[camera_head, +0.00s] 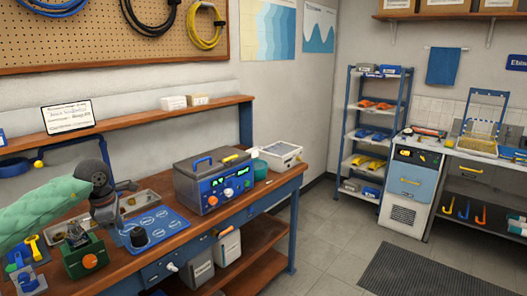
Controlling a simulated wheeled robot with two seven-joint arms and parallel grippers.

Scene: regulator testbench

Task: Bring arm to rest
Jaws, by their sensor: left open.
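My left arm comes in from the left in a green padded sleeve. Its gripper (124,231) points down, open, over the front left part of the blue mat (165,222). A small dark round part (138,237) sits at the gripper's tip; I cannot tell whether it touches the fingers. The grey test unit (213,180) with a blue front, green displays and an orange knob stands on the bench to the right of the mat, apart from the gripper. My right gripper is not in view.
A green fixture with an orange knob (84,252) stands close to the left of the gripper. A metal tray (140,203) lies behind it. The floor (325,245) right of the bench is clear.

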